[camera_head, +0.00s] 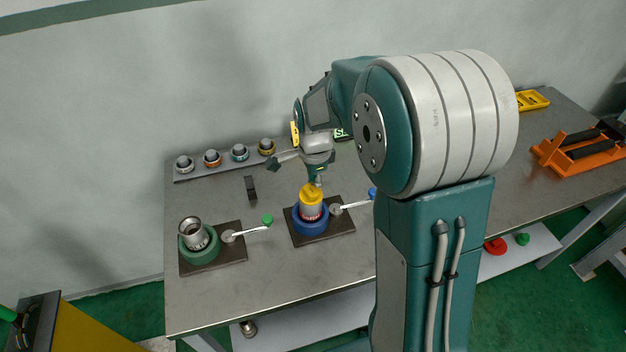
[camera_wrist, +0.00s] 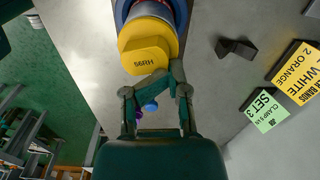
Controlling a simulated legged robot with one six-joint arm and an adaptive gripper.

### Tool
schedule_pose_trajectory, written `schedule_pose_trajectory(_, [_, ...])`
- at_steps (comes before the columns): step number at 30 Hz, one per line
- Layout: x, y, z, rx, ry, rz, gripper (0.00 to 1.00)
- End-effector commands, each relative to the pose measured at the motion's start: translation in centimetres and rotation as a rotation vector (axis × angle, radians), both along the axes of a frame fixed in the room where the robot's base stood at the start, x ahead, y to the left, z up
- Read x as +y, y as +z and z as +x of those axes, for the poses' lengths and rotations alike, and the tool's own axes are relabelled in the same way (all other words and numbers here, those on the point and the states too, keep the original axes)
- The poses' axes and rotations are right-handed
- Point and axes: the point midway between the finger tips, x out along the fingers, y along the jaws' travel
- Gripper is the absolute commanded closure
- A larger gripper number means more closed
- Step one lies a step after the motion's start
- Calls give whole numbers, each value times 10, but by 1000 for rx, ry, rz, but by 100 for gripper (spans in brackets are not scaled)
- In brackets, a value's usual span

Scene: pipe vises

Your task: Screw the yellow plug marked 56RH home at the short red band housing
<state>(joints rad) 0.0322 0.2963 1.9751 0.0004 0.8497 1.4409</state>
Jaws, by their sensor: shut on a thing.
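The yellow plug marked 56RH (camera_wrist: 147,52) sits on top of a short metal housing (camera_head: 311,213) with a red band. The plug also shows in the head view (camera_head: 311,194). The housing stands upright in the blue vise (camera_head: 299,225). My gripper (camera_head: 317,182) is above the plug, shut on its top part. In the wrist view my gripper (camera_wrist: 156,82) has its fingers at the plug's marked face; the exact contact is partly hidden. I cannot tell how deep the plug's thread sits.
A green vise (camera_head: 187,252) holds another open metal housing (camera_head: 192,233) at the left. The blue vise's handle (camera_head: 352,205) sticks out to the right. Several ringed fittings stand on a rack (camera_head: 220,168) at the back. A dark block (camera_head: 250,188) lies between. Sign cards (camera_wrist: 265,110) stand nearby.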

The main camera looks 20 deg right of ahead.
Motion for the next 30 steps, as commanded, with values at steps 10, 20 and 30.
schedule_pose_trajectory(10, [-1,-5,-10,30,-114,0,100])
schedule_pose_trajectory(20, [-3,-5,-14,30,-396,1,100])
schedule_pose_trajectory(30, [-2,-5,-11,27,-396,1,42])
